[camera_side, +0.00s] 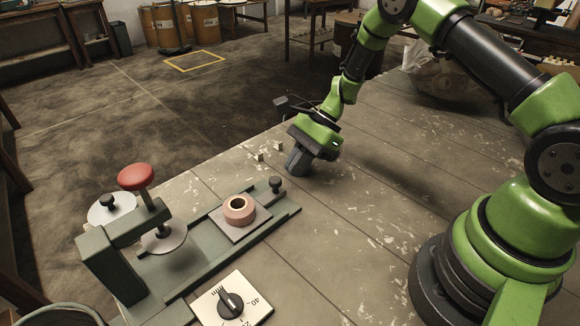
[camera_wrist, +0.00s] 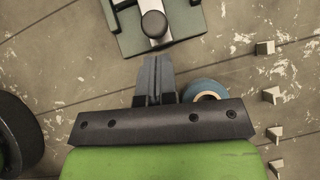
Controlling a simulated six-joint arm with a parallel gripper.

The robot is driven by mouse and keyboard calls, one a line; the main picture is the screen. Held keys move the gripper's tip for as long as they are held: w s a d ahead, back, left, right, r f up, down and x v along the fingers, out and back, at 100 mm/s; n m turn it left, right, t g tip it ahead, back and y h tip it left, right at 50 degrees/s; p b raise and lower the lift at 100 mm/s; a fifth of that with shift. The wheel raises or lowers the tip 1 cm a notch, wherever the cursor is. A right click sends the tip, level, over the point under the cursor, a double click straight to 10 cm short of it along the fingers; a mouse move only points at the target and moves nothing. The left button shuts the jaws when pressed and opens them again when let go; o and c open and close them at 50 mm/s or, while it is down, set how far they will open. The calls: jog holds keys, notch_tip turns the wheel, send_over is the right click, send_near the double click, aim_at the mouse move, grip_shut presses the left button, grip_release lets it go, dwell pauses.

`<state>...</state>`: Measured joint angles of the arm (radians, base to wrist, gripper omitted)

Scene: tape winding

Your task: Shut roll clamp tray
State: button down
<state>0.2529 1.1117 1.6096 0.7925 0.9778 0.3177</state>
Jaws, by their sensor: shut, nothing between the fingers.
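The tray (camera_side: 222,228) is a pale plate on a grey-green rail base (camera_side: 190,267), with a pink tape roll (camera_side: 239,210) lying on it. The tray stands out to the right of the clamp (camera_side: 165,241), whose round disc hangs under a red knob (camera_side: 136,177). A dark knob (camera_side: 276,185) stands at the tray's right end; it also shows in the wrist view (camera_wrist: 154,24). My gripper (camera_side: 295,172) is shut and empty, pointing down beyond that knob, apart from it. In the wrist view its fingers (camera_wrist: 154,62) point toward the knob.
A blue roll (camera_wrist: 205,88) lies beside my fingers, partly hidden by my gripper. Small pale blocks (camera_side: 260,157) lie on the bench beyond it; several show in the wrist view (camera_wrist: 272,95). A dial plate (camera_side: 232,304) sits in front of the base. Bench right of the base is clear.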

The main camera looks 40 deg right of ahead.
aim_at(232, 212)
jog(key=shift+w+a+f, duration=0.1)
jog(key=shift+w+a, duration=0.05)
jog(key=shift+a, duration=0.75)
jog(key=a, duration=1.4)
